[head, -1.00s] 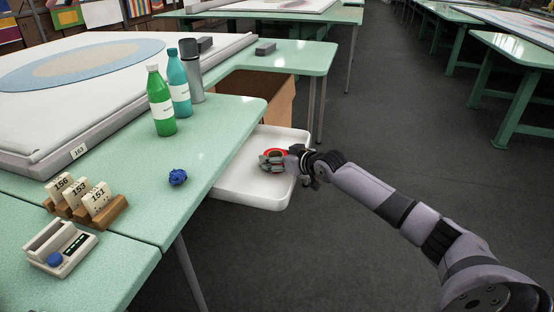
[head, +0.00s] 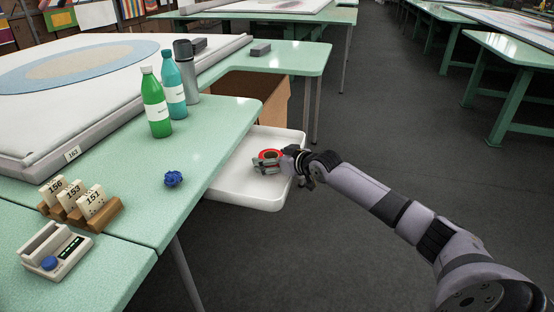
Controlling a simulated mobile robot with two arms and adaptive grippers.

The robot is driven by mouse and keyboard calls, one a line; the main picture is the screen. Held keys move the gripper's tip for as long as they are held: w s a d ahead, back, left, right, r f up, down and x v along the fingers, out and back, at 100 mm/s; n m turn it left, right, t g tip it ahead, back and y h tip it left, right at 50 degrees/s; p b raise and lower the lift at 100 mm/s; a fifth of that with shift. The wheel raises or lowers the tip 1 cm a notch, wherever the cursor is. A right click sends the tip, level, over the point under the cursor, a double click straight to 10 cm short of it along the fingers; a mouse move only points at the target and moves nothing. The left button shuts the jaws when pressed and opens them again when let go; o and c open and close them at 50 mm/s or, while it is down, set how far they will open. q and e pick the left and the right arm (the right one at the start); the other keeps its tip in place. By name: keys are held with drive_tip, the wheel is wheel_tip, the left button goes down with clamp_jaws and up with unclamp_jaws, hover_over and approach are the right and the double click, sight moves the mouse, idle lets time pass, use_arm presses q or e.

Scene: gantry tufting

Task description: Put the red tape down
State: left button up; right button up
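The red tape (head: 270,154), a small red ring with a dark centre, shows over the inside of the white tray (head: 241,192) at the table's right side. My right gripper (head: 267,165) reaches in from the right, low over the tray, with its fingers at the near side of the tape. It appears shut on the tape. The fingers hide the tape's near part, and I cannot tell whether the tape touches the tray floor. My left gripper is not in view.
A green bottle (head: 157,107), a teal bottle (head: 174,89) and a grey flask (head: 187,68) stand on the green table (head: 150,200). A blue ball of yarn (head: 173,179) lies near its edge. Numbered tags (head: 77,200) stand at left. The tray's near part is bare.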

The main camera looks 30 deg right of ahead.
drive_tip(key=shift+s+r, duration=0.25)
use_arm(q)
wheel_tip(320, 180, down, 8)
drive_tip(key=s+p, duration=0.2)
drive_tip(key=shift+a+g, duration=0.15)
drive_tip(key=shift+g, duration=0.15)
use_arm(e)
drive_tip(key=v, duration=1.1)
drive_tip(key=shift+s, duration=0.2)
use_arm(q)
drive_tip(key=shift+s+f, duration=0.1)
